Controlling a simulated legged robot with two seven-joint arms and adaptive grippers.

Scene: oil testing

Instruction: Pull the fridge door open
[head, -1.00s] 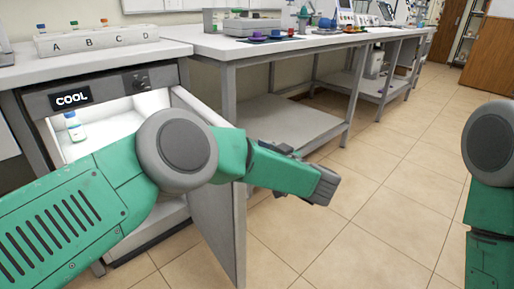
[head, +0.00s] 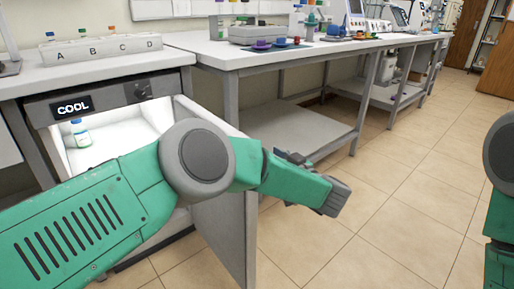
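The fridge (head: 112,94) stands under the counter at the left, with a "COOL" label and knobs on its front panel. Its door (head: 226,236) stands open, swung out to the right, so the lit inside shows. A small bottle (head: 80,134) with a blue cap stands inside. My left arm crosses in front of the fridge and hides part of the opening and the door. My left gripper (head: 328,194) is to the right of the door, over the floor and apart from the door. Its fingers are seen edge-on, so its opening is unclear. My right gripper is out of view; only my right arm shows at the right edge.
A rack (head: 100,50) marked A B C D with small bottles sits on the counter above the fridge. A long lab bench (head: 300,50) with instruments and coloured items runs to the back. The tiled floor (head: 400,215) at the right is clear.

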